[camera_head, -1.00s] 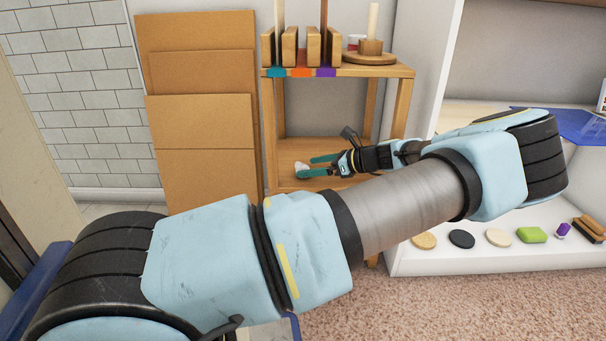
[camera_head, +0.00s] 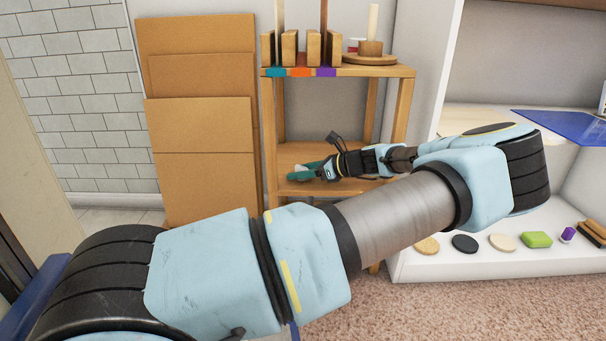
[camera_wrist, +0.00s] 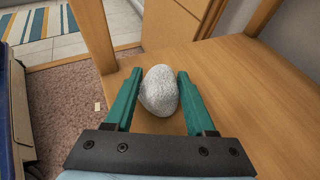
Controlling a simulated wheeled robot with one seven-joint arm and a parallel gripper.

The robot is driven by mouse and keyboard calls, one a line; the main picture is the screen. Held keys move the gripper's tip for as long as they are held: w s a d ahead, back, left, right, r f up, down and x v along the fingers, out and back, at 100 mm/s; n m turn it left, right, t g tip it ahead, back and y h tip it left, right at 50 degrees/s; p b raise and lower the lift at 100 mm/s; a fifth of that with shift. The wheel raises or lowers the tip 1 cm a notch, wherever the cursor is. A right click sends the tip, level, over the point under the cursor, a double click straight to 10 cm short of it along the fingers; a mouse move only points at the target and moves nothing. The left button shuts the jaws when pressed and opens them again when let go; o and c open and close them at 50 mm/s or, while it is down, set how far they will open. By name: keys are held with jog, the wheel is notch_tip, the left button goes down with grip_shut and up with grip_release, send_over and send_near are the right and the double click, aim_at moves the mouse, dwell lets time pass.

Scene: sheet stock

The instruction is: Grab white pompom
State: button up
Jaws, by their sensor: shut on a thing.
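The white pompom (camera_wrist: 160,90) is an egg-shaped, speckled white ball between the two green fingers of my gripper (camera_wrist: 154,88) in the wrist view. The fingers are shut on its sides. It is over the wooden lower shelf (camera_wrist: 225,75); I cannot tell whether it still touches the board. In the head view my gripper (camera_head: 306,171) reaches in from the right above the lower shelf of the small wooden stand. The pompom is only a small pale patch at the fingers there, mostly hidden.
Wooden posts of the stand (camera_head: 270,130) rise close on either side. Its upper shelf holds upright wooden blocks (camera_head: 290,47) and a round peg base (camera_head: 369,57). Cardboard sheets (camera_head: 205,150) lean at the left. A white shelf unit (camera_head: 480,262) with several small pieces stands at the right.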

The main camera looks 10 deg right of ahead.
jog(key=c, duration=0.6)
jog(key=shift+c, duration=0.2)
